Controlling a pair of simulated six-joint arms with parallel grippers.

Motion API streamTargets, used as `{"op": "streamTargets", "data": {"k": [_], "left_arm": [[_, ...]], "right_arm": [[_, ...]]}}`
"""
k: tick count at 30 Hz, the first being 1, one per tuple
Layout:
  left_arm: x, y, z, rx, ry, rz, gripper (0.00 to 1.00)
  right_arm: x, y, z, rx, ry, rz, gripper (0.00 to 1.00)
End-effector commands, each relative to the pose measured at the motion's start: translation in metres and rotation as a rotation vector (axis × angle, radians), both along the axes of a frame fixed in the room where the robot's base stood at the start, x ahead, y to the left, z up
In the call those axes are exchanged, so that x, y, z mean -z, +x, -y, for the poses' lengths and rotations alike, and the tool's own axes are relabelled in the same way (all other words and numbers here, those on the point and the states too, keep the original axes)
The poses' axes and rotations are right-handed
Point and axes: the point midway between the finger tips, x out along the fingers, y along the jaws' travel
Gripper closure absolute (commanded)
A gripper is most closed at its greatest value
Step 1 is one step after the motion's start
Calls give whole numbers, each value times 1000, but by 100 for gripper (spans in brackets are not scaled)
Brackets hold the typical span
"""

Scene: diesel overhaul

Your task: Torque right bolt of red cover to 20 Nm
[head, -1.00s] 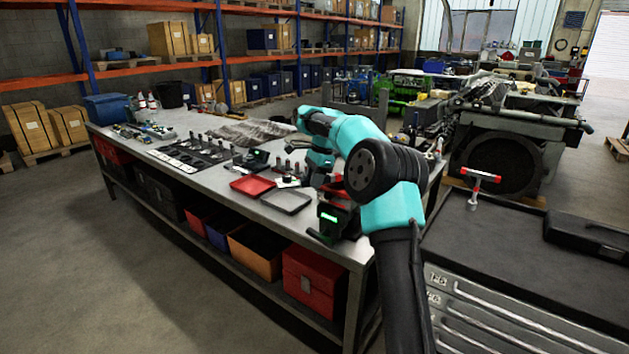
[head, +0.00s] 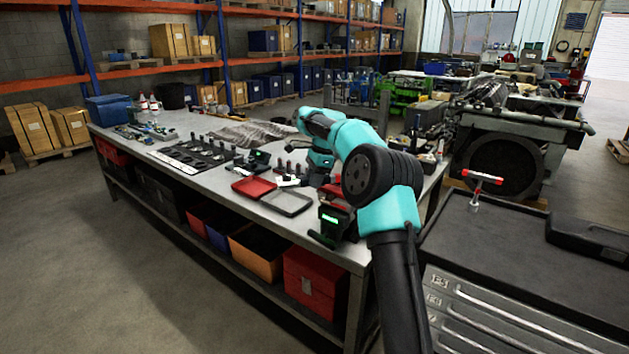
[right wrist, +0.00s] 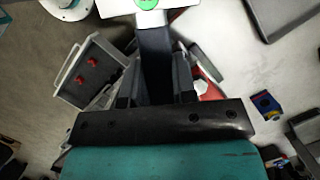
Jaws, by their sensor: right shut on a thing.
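My right gripper (right wrist: 155,92) is shut on a dark grey upright bar-like thing (right wrist: 156,50) with a white end bearing a green disc (right wrist: 148,4) in the right wrist view. In the head view my right gripper (head: 319,162) is over the right part of the workbench, small and partly hidden by my arm. A red and black device with a green lit display (head: 333,219) stands at the bench's near right corner. Red parts (right wrist: 208,88) show beside the fingers in the wrist view. I cannot tell which part is the red cover, and its right bolt is not discernible. My left gripper is out of view.
A red tray (head: 254,188) and a grey tray (head: 287,203) lie on the workbench (head: 150,143). A red T-handled tool (head: 482,179) stands on the dark cabinet (head: 500,235) to the right.

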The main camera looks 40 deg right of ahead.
Motion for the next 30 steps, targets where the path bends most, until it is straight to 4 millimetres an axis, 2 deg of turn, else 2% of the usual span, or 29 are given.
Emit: {"op": "streamTargets", "data": {"k": [30], "left_arm": [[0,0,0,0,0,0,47]], "right_arm": [[-1,13,6,79,-3,6,100]]}}
